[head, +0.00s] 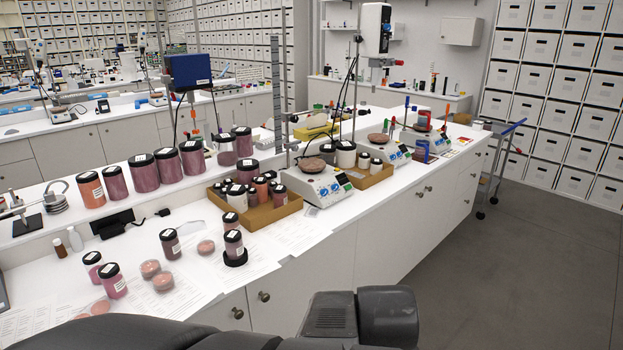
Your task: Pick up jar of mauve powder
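Several black-lidded jars of pinkish to purplish powder stand on the white counter, and I cannot tell for sure which is the mauve one. A small jar (234,244) stands at a black ring-shaped base near the front edge. Another small dark-pink jar (171,246) stands to its left. Two pinker jars, one behind (94,270) and one in front (115,287), stand at the left. Large purplish jars (143,175) stand in a row on the raised ledge at the back, beside an orange-pink one (92,193). My gripper is not in view; dark parts of my own body fill the bottom.
A cardboard tray (262,215) holds several jars. Stirrer hotplates (325,188) stand to its right. Round pink powder dishes (163,281) and paper sheets (35,318) lie near the front. Open floor (530,255) is at the right.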

